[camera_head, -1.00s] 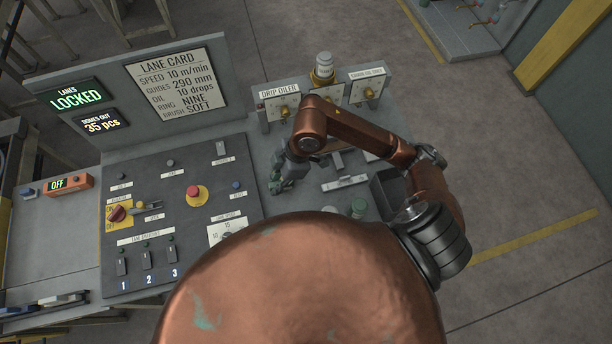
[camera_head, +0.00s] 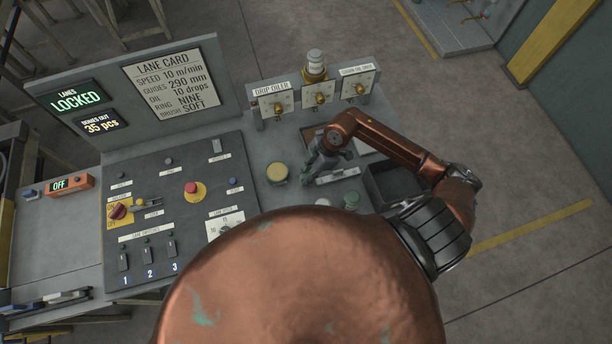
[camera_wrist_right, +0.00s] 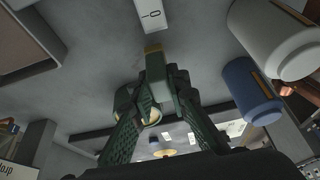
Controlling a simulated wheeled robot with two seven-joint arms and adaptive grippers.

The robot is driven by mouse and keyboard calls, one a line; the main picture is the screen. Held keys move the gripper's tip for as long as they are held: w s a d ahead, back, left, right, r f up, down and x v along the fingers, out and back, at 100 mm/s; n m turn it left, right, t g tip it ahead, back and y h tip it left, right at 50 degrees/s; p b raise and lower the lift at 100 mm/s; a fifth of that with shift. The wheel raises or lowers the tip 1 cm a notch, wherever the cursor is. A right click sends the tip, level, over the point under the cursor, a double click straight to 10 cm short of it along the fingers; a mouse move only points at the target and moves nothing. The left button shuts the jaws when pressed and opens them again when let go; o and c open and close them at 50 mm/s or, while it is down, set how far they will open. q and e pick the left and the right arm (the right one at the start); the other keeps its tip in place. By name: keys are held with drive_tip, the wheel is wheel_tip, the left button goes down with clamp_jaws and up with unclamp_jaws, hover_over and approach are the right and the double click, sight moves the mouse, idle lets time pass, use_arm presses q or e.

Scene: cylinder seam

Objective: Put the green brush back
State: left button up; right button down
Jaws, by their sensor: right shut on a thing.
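My right gripper (camera_head: 316,160) is over the right part of the bench, beside a round yellow-topped part. In the right wrist view the gripper (camera_wrist_right: 158,88) is shut on a small green block with a yellowish end, which I take to be the green brush (camera_wrist_right: 155,64). Its lower part is hidden between the fingers. In the head view the held thing is too small and dark to make out clearly. My left gripper is not in view.
The yellow-topped part (camera_head: 277,173) stands left of the gripper. A green-topped cylinder (camera_head: 351,199) and an open dark bin (camera_head: 395,182) are to the right. Dials (camera_head: 319,93) stand behind. A blue cylinder (camera_wrist_right: 250,90) and a pale cylinder (camera_wrist_right: 275,40) are close in the wrist view.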

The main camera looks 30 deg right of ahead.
drive_tip(key=shift+f, duration=0.65)
drive_tip(key=c, duration=1.8)
unclamp_jaws()
drive_tip(key=shift+c, duration=0.2)
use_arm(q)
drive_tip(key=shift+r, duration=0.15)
use_arm(e)
drive_tip(key=shift+d+r, duration=0.1)
drive_tip(key=shift+r, duration=0.25)
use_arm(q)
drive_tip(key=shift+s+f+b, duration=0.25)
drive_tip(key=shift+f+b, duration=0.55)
use_arm(e)
drive_tip(key=v, duration=1.1)
drive_tip(key=shift+r, duration=0.25)
